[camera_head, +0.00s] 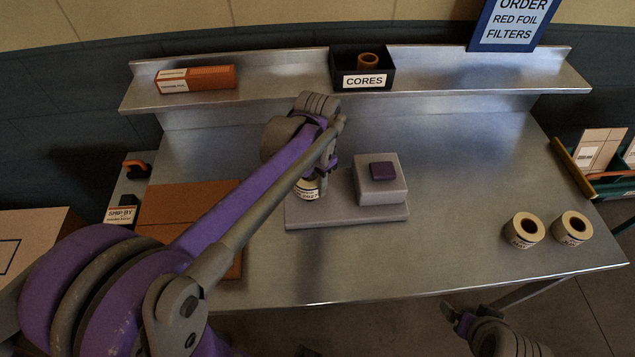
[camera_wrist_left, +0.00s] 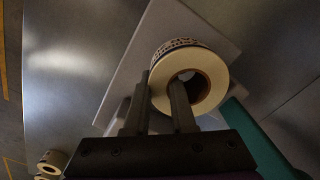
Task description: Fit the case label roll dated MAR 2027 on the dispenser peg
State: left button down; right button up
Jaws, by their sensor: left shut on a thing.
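My left gripper (camera_head: 318,182) is shut on a cream label roll (camera_head: 307,190), over the left part of the dispenser's grey base plate (camera_head: 345,215). In the left wrist view the roll (camera_wrist_left: 208,72) has a dark printed band, and one finger of the gripper (camera_wrist_left: 158,95) lies across its core opening, the other outside it. The print is too small to read a date. The peg is hidden, and I cannot tell whether the roll touches the plate.
Two more label rolls stand at the table's right, one (camera_head: 524,230) beside the other (camera_head: 573,228). A black CORES bin (camera_head: 362,80) and an orange box (camera_head: 212,78) are on the back shelf. A brown carton (camera_head: 185,205) lies left, partly behind my arm. The table's right middle is clear.

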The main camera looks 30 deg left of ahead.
pick_arm(q)
jog(key=shift+f+b, duration=0.55)
jog(key=shift+f, duration=0.4)
jog(key=c, duration=0.7)
grip_release()
notch_tip(320, 180, up, 11)
jog(key=shift+f+p, duration=0.1)
jog(key=shift+p, duration=0.25)
jog(key=s+d+f+n+t, duration=0.1)
jog(key=s+f+t, duration=0.1)
jog(key=s+f, duration=0.2)
jog(key=s+d+f+n+t, duration=0.1)
jog(key=s+f, duration=0.2)
jog(key=s, duration=0.2)
jog(key=s+d+f+n+t, duration=0.2)
jog(key=s+f, duration=0.2)
jog(key=shift+s+f+t, duration=0.3)
jog(key=shift+s+f, duration=0.05)
jog(key=shift+s, duration=0.05)
